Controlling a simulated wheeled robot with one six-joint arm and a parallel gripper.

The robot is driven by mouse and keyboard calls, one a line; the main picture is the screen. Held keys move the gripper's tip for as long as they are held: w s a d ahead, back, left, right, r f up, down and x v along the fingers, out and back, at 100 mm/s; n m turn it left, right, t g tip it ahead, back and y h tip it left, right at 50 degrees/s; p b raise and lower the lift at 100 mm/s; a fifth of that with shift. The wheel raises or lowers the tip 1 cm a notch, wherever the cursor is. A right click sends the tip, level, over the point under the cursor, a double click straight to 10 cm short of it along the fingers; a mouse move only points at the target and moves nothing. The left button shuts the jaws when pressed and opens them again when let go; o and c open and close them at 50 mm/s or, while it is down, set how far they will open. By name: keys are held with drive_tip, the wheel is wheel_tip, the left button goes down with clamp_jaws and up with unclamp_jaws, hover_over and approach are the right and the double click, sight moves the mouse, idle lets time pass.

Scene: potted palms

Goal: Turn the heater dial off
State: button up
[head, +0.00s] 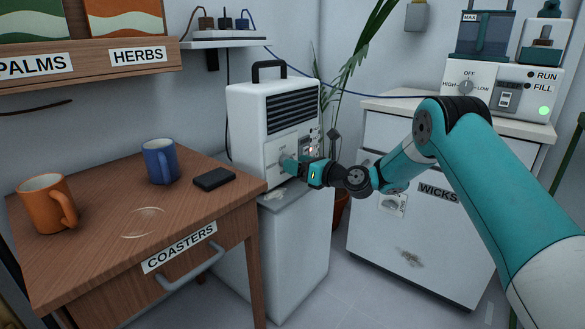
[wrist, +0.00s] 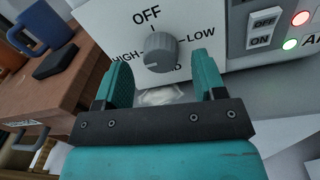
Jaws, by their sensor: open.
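The heater (head: 250,110) is a white box with a black handle and dark vents, standing on a pale cabinet. Its grey dial (wrist: 162,52) shows in the wrist view on a white panel, with OFF above, HIGH at the left and LOW at the right. The label below is partly hidden. I cannot tell surely where the dial points. My gripper (wrist: 163,66) is open, its teal fingers to the left and right of the dial, with a gap on each side. In the head view my gripper (head: 291,165) is at the heater's front and hides most of the dial.
An OFF/ON switch (wrist: 262,27) with red and green lights sits right of the dial. The wooden table (head: 100,255) at the left holds an orange mug (head: 45,203), a blue mug (head: 160,162) and a dark block (head: 214,179). Another dial unit (head: 500,90) stands on the right cabinet.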

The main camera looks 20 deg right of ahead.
drive_tip(key=shift+x, duration=0.95)
drive_tip(key=shift+c, duration=0.5)
drive_tip(key=c, duration=0.8)
